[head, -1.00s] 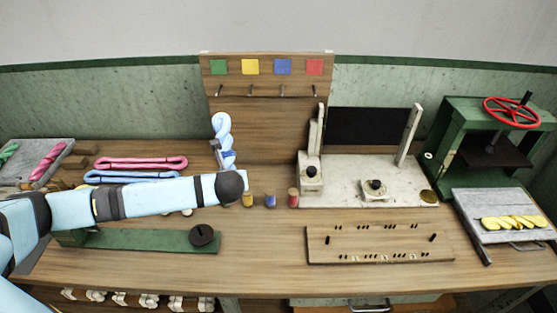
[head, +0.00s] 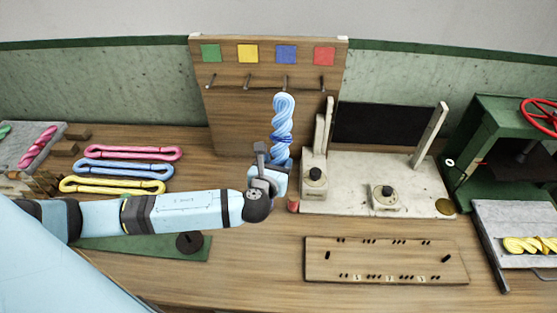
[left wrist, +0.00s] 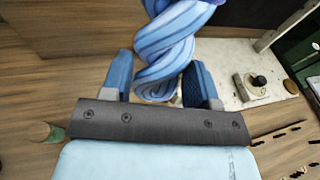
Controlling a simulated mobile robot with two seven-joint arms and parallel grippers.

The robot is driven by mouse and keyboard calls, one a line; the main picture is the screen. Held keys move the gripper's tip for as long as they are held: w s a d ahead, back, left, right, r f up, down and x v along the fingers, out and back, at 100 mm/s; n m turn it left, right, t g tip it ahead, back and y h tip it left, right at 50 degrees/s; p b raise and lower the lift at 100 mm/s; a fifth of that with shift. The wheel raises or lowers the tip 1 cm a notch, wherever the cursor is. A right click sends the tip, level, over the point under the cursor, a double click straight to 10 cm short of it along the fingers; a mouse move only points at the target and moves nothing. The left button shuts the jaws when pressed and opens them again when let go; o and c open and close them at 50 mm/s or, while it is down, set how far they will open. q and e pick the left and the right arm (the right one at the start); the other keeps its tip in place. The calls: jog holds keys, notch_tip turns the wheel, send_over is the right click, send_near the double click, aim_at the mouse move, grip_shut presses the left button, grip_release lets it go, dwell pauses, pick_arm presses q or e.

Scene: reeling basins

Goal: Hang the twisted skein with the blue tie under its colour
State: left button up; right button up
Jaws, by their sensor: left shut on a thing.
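A light blue twisted skein (head: 283,112) stands upright in front of the wooden board (head: 230,115), with a darker blue tie around its lower part. My left gripper (head: 272,162) is shut on its lower end; the left wrist view shows the skein (left wrist: 168,45) between the two blue fingers of the gripper (left wrist: 160,88). The board carries green, yellow, blue (head: 286,54) and red squares, each above a peg. The skein's top appears just below the peg (head: 285,82) under the blue square. I cannot tell whether they touch. My right gripper is out of view.
Pink, blue and yellow looped skeins (head: 112,186) lie at left, near a grey tray (head: 20,150). A pale stand with posts (head: 325,185) is close right of the skein. A pegged wooden plate (head: 385,262) lies in front, and a green press (head: 500,165) stands far right.

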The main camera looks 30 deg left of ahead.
pick_arm(q)
jog(key=shift+w+a+b, duration=0.3)
jog(key=shift+w+b, duration=0.05)
jog(key=shift+w, duration=0.15)
jog(key=shift+w+a+f+b, duration=0.1)
jog(key=shift+w+a+b, duration=0.15)
jog(key=shift+w, duration=0.15)
jog(key=shift+w+a+b, duration=0.15)
jog(key=shift+w+b, duration=0.05)
jog(key=shift+w, duration=0.2)
jog(key=w+a+f+b, duration=0.1)
jog(key=w+a+b, duration=0.2)
jog(key=w, duration=0.4)
jog(key=shift+w+a+f, duration=0.25)
jog(key=shift+w+a, duration=0.1)
jog(key=shift+w, duration=0.05)
dwell(0.6)
jog(key=o, duration=1)
